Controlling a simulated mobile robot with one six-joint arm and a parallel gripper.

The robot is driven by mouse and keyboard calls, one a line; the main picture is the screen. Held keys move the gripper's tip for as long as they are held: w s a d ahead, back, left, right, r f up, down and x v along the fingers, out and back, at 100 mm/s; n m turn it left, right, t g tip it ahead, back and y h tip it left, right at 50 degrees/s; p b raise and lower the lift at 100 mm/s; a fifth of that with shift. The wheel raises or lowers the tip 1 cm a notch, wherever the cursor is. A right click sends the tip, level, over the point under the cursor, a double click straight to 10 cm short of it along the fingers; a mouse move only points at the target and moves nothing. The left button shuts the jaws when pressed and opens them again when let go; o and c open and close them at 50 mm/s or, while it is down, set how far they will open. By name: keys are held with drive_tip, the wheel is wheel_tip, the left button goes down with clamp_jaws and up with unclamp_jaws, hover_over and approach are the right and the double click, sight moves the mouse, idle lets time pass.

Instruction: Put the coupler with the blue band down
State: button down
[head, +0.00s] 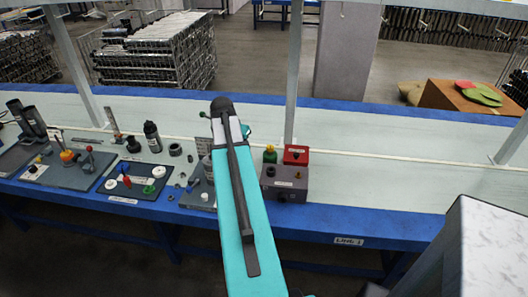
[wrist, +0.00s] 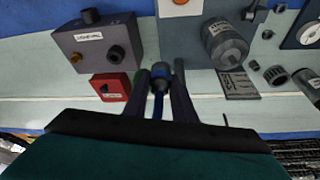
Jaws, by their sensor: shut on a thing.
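In the wrist view my gripper (wrist: 161,72) is shut on a dark, short cylindrical piece with blue on it, the coupler with the blue band (wrist: 159,83). It sits between the two dark fingers, over the pale bench top. Whether it touches the bench I cannot tell. In the head view my own teal arm hides the coupler and the fingers.
A grey labelled box (head: 284,184) and a red box (head: 296,155) stand right of my arm; in the wrist view the red box (wrist: 110,88) is close to the fingers. A grey cylinder (wrist: 225,45) is on the other side. The bench's right part (head: 390,185) is clear.

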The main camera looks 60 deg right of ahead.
drive_tip(key=w+a+r+n+t+y, duration=0.1)
drive_tip(key=w+a+r+n, duration=0.3)
drive_tip(key=w+a, duration=0.65)
drive_tip(key=w+a+r+n+t, duration=0.1)
drive_tip(key=w+a+r+n, duration=0.45)
drive_tip(key=a, duration=0.85)
drive_tip(key=w+a+r+n+y, duration=0.1)
drive_tip(key=w+a+r+n, duration=0.1)
drive_tip(key=a, duration=0.8)
drive_tip(key=w+a+r+n+t+y, duration=0.1)
drive_tip(key=w+a+r+n, duration=0.1)
drive_tip(key=a, duration=0.8)
drive_tip(key=w+a+r+n+y, duration=0.1)
drive_tip(key=w+a+r+n, duration=0.1)
drive_tip(key=a, duration=0.8)
drive_tip(key=shift+w+a+n+t, duration=0.25)
drive_tip(key=shift+n+t, duration=0.15)
drive_tip(key=shift+n, duration=0.05)
drive_tip(key=shift+r, duration=0.1)
